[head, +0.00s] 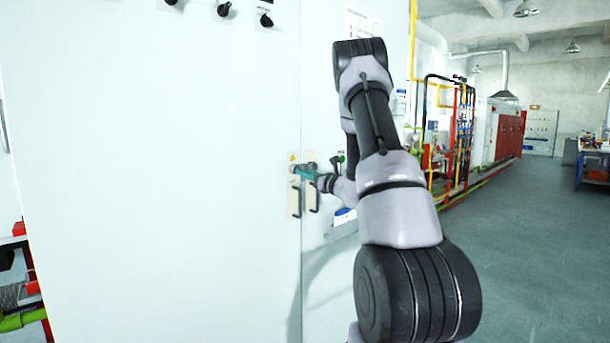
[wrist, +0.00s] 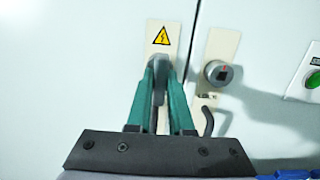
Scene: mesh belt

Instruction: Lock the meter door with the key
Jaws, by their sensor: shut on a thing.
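My gripper (wrist: 161,72) is shut on a grey piece (wrist: 158,88), which looks like the key, held between its teal fingers. In the head view my gripper (head: 306,173) is at the meter door (head: 180,200), by the left handle plate (head: 296,205). The wrist view shows this cream plate (wrist: 163,57) with a yellow warning triangle (wrist: 162,36) just above the fingertips. The fingers hide the plate's lower part, so I cannot tell whether the key is inside a lock. A round lock with a dark and red centre (wrist: 219,72) is on the plate to the right.
A hooked handle (wrist: 208,121) stands out below the round lock. A green button (wrist: 313,80) is on a box at the right edge. Black knobs (head: 224,9) are high on the cabinet. Open floor (head: 530,240) lies to the right.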

